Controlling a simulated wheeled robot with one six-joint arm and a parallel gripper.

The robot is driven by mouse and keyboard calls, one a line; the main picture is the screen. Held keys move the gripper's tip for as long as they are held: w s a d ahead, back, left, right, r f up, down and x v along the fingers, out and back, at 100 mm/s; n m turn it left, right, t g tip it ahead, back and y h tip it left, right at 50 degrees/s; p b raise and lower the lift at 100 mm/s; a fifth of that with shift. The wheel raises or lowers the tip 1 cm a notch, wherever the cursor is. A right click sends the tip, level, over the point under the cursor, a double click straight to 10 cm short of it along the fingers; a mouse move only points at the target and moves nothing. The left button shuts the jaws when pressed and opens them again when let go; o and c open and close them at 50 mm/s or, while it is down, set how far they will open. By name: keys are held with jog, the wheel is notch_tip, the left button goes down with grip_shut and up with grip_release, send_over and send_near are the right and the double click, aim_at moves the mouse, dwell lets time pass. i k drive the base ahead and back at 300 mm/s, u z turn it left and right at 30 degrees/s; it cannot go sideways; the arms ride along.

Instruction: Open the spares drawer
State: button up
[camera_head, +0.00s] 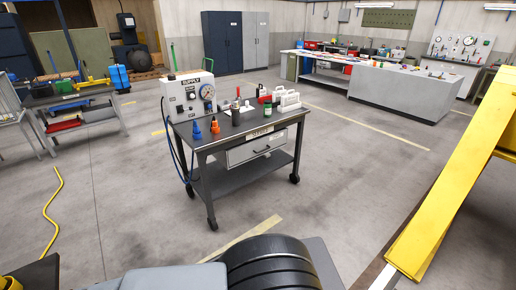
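A grey drawer (254,147) with a dark bar handle (262,149) hangs under the top of a dark wheeled cart (214,174) in the middle of the view. The drawer front looks shut, close under the tabletop edge. A small pale label (260,132) sits on the edge above it, too small to read. My gripper is not in view; only a grey and black part of my own arm shows at the bottom centre, well in front of the cart.
The cart top holds a white supply box (187,96) with a gauge, bottles and white racks. A yellow beam (455,170) slants along the right. A yellow hose (50,215) lies at left. The floor before the cart is clear.

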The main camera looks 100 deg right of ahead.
aim_at(241, 153)
jog(key=k, duration=0.3)
jog(key=z, duration=1.4)
jog(key=i, duration=0.6)
jog(key=z, duration=2)
jog(key=i, duration=2.5)
jog(key=z, duration=0.05)
